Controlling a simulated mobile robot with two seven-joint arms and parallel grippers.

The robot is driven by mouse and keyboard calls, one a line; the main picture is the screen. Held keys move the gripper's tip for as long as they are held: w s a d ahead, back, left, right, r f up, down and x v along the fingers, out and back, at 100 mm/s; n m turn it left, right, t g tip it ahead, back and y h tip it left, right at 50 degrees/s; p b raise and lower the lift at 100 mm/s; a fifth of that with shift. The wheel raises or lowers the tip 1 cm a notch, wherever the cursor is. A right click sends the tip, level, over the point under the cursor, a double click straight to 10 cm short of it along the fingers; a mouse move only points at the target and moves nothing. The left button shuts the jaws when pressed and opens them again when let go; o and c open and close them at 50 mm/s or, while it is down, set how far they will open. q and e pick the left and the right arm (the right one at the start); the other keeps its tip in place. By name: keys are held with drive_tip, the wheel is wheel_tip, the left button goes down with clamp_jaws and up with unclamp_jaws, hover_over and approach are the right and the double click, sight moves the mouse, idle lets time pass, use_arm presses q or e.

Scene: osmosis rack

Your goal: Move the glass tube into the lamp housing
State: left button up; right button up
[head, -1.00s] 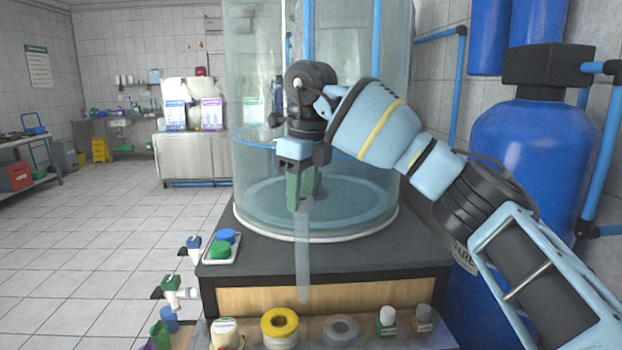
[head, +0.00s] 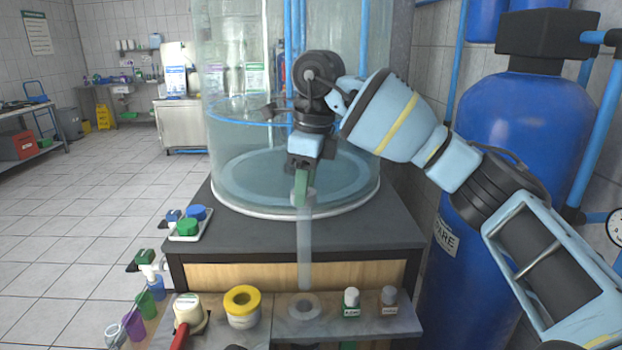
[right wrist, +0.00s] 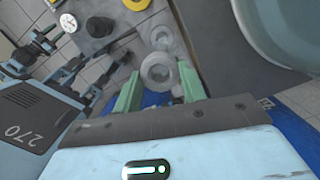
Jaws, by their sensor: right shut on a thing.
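The glass tube (head: 305,250) is a long, clear, upright cylinder in the head view. My right gripper (head: 302,190) is shut on its upper end, with green fingers on it. The tube hangs in front of the cabinet, its lower end just behind or above a translucent grey ring (head: 305,308) on the front shelf; I cannot tell whether they touch. In the right wrist view the tube's round end (right wrist: 157,70) shows between the green fingers. I cannot tell for sure which thing is the lamp housing; the grey ring may be part of it. My left gripper is out of view.
The front shelf (head: 385,326) also holds a yellow ring (head: 242,306), a cream item (head: 188,312) and two small bottles (head: 351,302). A large clear tank (head: 225,130) stands behind my gripper. A blue tank (head: 525,120) stands right. Floor at left is open.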

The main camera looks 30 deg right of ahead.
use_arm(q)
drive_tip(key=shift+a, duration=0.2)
use_arm(e)
drive_tip(key=shift+a, duration=0.1)
